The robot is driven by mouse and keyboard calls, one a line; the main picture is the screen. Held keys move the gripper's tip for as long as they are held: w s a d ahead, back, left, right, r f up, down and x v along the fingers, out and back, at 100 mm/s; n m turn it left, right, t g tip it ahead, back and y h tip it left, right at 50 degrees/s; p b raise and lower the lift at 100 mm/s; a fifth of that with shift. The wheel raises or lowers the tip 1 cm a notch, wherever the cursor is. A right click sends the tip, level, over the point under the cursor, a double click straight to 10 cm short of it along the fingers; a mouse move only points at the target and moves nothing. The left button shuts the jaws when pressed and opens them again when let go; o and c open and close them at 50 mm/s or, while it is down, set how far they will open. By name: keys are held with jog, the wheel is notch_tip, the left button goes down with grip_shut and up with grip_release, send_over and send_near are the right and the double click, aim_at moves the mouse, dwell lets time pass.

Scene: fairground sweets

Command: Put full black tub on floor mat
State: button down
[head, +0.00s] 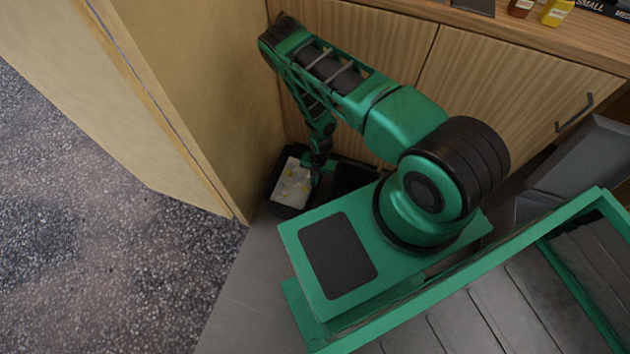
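A black tub (279,208) with whitish and yellow contents stands low in the corner by the cabinet in the head view. A second black tub (347,190) is just right of it, dark inside and partly hidden by my arm. My gripper (316,181) points down at the right side of the full tub, between the two tubs. Its fingers are small and dark, so I cannot tell whether they are open or grip the rim. I cannot make out a floor mat.
A wooden cabinet (470,75) with a counter stands behind my arm; bottles (556,11) are on top. A tan wall panel (195,90) borders the tub on the left. Smooth grey floor (255,290) is clear in front; speckled ground (90,240) lies beyond the panel.

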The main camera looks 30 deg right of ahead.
jog(key=c, duration=2)
grip_release()
notch_tip(320, 180, up, 12)
jog(key=d, duration=0.1)
jog(key=shift+w+d+r, duration=0.15)
jog(key=shift+w+d, duration=0.05)
jog(key=shift+w, duration=0.15)
jog(key=w+d+r+m, duration=0.2)
jog(key=w+r+m, duration=0.15)
jog(key=r, duration=0.65)
jog(key=w+d+r+m, duration=0.3)
jog(key=r+m, duration=0.1)
jog(key=r, duration=0.5)
jog(key=s+d+r+m+h, duration=0.1)
jog(key=s+d+r+m, duration=0.2)
jog(key=r, duration=0.7)
jog(key=d+r+m, duration=0.2)
jog(key=r+m, duration=0.3)
jog(key=r, duration=0.4)
jog(key=s+d+r+m, duration=0.4)
jog(key=s+r+m, duration=0.4)
jog(key=s+r, duration=0.5)
jog(key=s+r+m, duration=0.9)
jog(key=s+m, duration=0.1)
jog(key=s, duration=0.4)
jog(key=shift+a+r+t, duration=0.3)
jog(key=shift+a, duration=0.1)
